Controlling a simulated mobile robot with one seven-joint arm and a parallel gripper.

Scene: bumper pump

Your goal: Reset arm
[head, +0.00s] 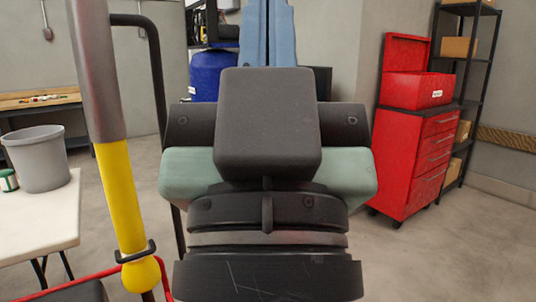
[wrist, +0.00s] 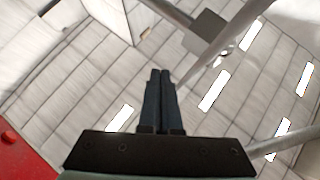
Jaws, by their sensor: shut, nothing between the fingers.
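My gripper (head: 267,12) stands upright in the middle of the head view, close to the camera, with its blue fingers pointing up. The fingertips reach the top edge of that view. In the wrist view the two dark fingers of my gripper (wrist: 160,74) lie side by side, shut, with nothing between them. They point toward a pale panelled ceiling with bright lamps. My arm's wrist fills the centre of the head view and hides what is behind it.
A grey and yellow pole (head: 122,190) stands close at left. A white table (head: 40,225) with a grey bucket (head: 38,158) and a green can (head: 8,181) is at far left. A blue barrel (head: 208,73) is behind. A red tool cabinet (head: 415,160) and black shelf (head: 481,60) stand right.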

